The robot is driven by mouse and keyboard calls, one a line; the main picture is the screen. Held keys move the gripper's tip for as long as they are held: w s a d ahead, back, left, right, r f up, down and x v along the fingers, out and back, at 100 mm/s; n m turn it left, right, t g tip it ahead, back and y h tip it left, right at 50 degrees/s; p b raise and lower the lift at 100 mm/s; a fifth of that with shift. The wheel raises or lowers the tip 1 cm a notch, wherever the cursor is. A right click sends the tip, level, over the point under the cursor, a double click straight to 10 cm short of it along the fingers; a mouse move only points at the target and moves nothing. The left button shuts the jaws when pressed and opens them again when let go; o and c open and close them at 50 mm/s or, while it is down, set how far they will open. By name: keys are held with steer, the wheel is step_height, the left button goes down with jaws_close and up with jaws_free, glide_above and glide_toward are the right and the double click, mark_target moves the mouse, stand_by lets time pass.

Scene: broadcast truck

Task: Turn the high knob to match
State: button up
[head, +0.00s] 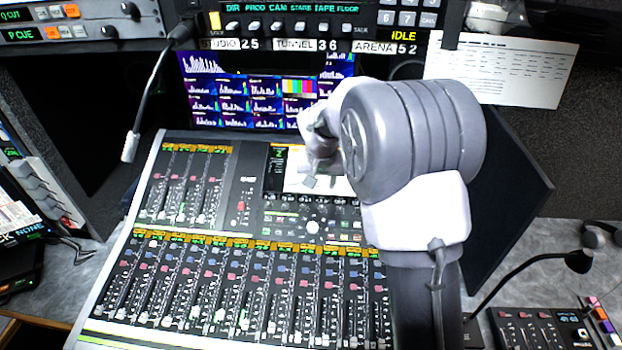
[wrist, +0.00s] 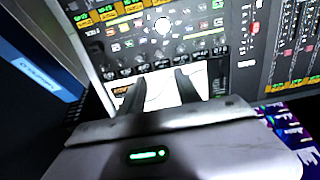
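The mixing console (head: 250,240) fills the middle of the head view. A row of small dark knobs (head: 300,202) runs below its lit screen (head: 318,183); the same knob row (wrist: 150,68) crosses the wrist view just beyond my fingertips. Their labels are too small to read, so I cannot tell which is the high knob or what setting it is to match. My gripper (head: 309,182) is over the console screen; in the wrist view its two dark fingers (wrist: 158,82) are apart, with only the bright screen between them. My arm hides the console's right side.
A large white round control (head: 313,227) sits below the knobs. Faders (head: 230,285) fill the console's front. A gooseneck microphone (head: 130,147) hangs at the left. A monitor (head: 265,88) stands behind, and a smaller control panel (head: 540,328) lies at the lower right.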

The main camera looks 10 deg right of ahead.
mark_target(322, 207)
steer(key=b+x, duration=0.3)
steer(key=x, duration=1.4)
steer(key=shift+w+f, duration=0.1)
steer(key=shift+f, duration=0.2)
jaws_close()
